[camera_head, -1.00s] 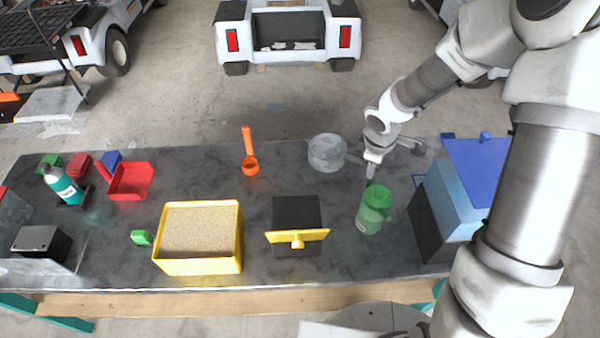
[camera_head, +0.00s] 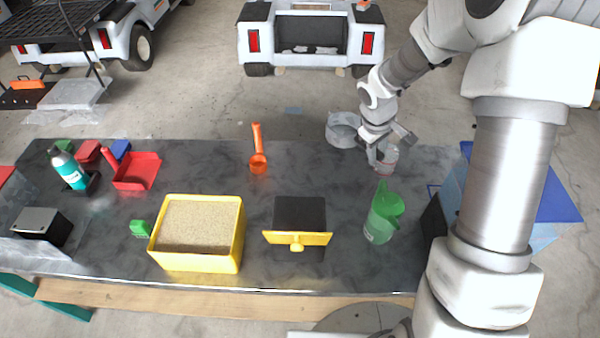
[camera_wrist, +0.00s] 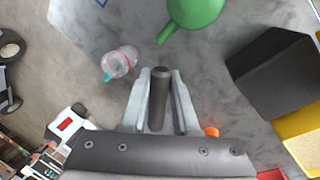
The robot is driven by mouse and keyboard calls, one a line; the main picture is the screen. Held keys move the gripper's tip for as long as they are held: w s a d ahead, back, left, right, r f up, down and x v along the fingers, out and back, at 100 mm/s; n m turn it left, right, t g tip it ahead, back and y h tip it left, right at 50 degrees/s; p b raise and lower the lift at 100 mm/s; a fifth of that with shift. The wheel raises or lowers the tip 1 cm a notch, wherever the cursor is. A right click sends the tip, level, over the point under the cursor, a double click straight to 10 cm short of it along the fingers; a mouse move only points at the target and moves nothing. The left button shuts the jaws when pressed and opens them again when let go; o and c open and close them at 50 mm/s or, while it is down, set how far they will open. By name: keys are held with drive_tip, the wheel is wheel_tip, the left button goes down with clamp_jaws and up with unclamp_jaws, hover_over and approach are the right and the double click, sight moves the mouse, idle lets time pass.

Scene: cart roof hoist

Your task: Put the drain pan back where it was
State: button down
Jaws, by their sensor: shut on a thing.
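A round grey pan (camera_head: 343,130), which looks like the drain pan, shows in the head view at the table's back edge, just left of my gripper (camera_head: 380,158). It appears raised off the table. In the wrist view my gripper (camera_wrist: 159,80) is shut on a dark grey rod-like handle (camera_wrist: 158,100), which seems to belong to the pan. The pan's body is not seen in the wrist view. The join between handle and pan is hidden behind my gripper in the head view.
A clear bottle (camera_head: 386,160) stands by my gripper, with a green jug (camera_head: 383,215) in front of it. An orange scoop (camera_head: 258,162), a sand-filled yellow bin (camera_head: 197,262) and a black box with a yellow front (camera_head: 298,215) lie leftward. A blue-topped box (camera_head: 560,195) is at right.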

drive_tip(key=w+d+f+n+t+y+b, duration=0.1)
drive_tip(key=w+d+f+n+b, duration=0.2)
drive_tip(key=w+f+n+b, duration=0.15)
drive_tip(key=w+d+f+n+y+b, duration=0.2)
drive_tip(key=w+d+f+n+b, duration=0.15)
drive_tip(key=f+n, duration=0.25)
drive_tip(key=w+a+f, duration=0.2)
drive_tip(key=a, duration=0.1)
drive_tip(key=w+a+f, duration=0.2)
drive_tip(key=a, duration=0.1)
drive_tip(key=w+a+f, duration=0.2)
drive_tip(key=a+f, duration=0.1)
drive_tip(key=a, duration=0.1)
drive_tip(key=shift+w+a, duration=0.1)
drive_tip(key=shift+w, duration=0.3)
drive_tip(key=shift+a+f, duration=0.1)
drive_tip(key=shift+f, duration=2.05)
drive_tip(key=shift+f+b, duration=0.15)
drive_tip(key=shift+b, duration=0.2)
drive_tip(key=c, duration=0.7)
unclamp_jaws()
drive_tip(key=shift+r, duration=0.2)
